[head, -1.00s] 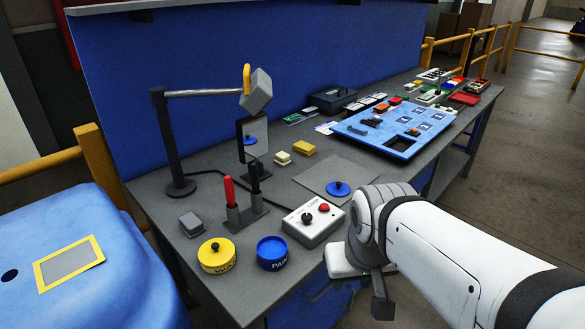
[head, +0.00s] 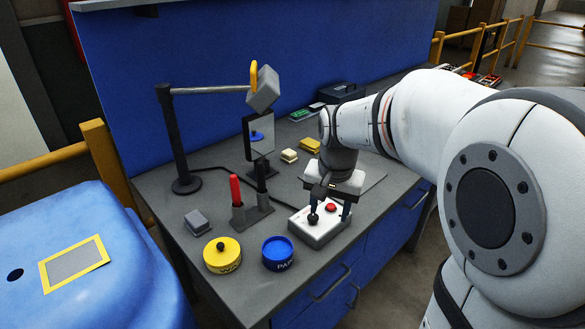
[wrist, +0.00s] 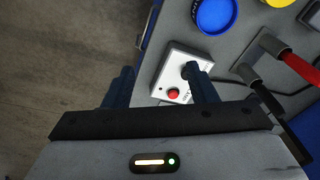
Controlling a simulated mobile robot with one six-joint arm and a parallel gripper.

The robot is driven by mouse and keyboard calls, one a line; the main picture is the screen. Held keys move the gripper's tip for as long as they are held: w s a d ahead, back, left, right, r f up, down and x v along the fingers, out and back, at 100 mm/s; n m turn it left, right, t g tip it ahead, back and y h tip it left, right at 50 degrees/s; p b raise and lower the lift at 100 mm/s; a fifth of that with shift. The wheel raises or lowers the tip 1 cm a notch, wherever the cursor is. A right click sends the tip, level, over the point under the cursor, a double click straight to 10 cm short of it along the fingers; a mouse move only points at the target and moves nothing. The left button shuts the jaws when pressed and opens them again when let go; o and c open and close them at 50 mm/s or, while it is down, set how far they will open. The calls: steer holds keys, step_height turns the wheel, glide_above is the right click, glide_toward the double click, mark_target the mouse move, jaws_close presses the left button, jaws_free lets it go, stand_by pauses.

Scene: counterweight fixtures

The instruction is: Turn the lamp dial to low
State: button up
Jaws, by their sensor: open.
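A white control box (head: 318,232) sits near the front edge of the grey bench. It carries a black knob (head: 313,219), the likely lamp dial, and a red button (head: 331,208). My gripper (head: 331,208) is open and points down over the box. In the head view one finger is at the knob and the other is beyond the red button, by the box's right side. The wrist view shows the box (wrist: 177,60), the red button (wrist: 173,93) and one finger overlapping the knob. I cannot tell whether it touches. The dial's markings are unreadable.
A blue round container (head: 278,262) and a yellow one (head: 222,262) stand left of the box. A holder with a red-handled tool (head: 236,192) is behind them. A black post (head: 168,130) with a grey block (head: 263,92) rises at the back.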

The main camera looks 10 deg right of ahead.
mark_target(313, 217)
steer(key=w+f+m, duration=0.1)
steer(key=w+f, duration=0.1)
steer(key=w, duration=0.2)
steer(key=w+f+m+g, duration=0.1)
steer(key=w+f+m, duration=0.1)
steer(key=w, duration=0.2)
steer(key=w+f+m, duration=0.2)
steer(key=w, duration=0.3)
steer(key=shift+w+a+p, duration=0.1)
steer(key=shift+a+p, duration=0.15)
steer(key=shift+p, duration=0.15)
steer(key=shift+f+p, duration=0.55)
steer(key=shift+f, duration=3.45)
